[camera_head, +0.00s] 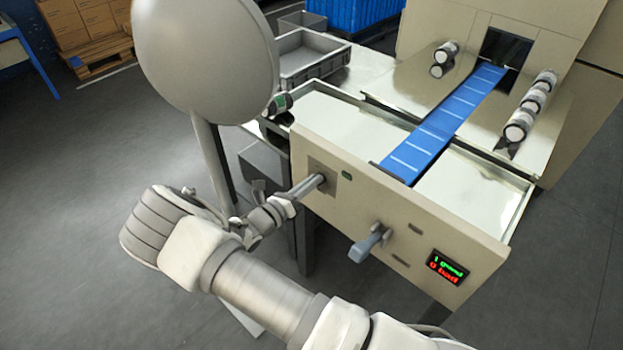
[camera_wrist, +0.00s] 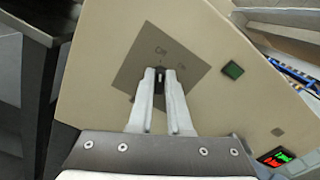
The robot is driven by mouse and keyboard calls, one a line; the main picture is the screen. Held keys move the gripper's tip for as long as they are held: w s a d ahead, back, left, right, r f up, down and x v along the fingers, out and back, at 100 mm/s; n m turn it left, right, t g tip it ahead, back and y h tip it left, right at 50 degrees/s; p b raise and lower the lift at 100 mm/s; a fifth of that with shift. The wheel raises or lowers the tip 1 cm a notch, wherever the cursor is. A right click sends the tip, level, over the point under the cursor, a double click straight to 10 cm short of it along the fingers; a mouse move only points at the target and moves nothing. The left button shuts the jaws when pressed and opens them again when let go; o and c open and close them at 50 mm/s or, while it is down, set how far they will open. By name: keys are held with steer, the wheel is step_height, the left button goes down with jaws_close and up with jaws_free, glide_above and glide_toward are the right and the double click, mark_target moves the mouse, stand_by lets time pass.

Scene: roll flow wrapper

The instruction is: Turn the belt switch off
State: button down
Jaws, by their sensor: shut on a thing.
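The belt switch (camera_wrist: 159,76) is a small dark knob with a light mark, on a grey-brown square plate (camera_wrist: 143,60) with faint lettering. In the wrist view my gripper (camera_wrist: 160,78) has both fingers closed around the knob, one on each side. The knob's light mark points roughly up in that view, towards the left label; the lettering is too small to read surely. In the head view my gripper (camera_head: 318,181) reaches the plate on the machine's front panel (camera_head: 345,205) from the left, and the knob is hidden by it.
A green button (camera_wrist: 233,70) sits right of the plate. A grey-blue lever (camera_head: 368,245) sticks out lower on the panel, beside a red and green display (camera_head: 447,267). The blue belt (camera_head: 440,125) runs behind the panel. A grey tray (camera_head: 312,60) stands at the back left.

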steer(key=shift+n, duration=0.3)
steer(key=c, duration=0.9)
jaws_free()
steer(key=shift+o, duration=0.2)
steer(key=p+v, duration=0.1)
steer(key=v, duration=1.6)
steer(key=shift+s+a, duration=0.15)
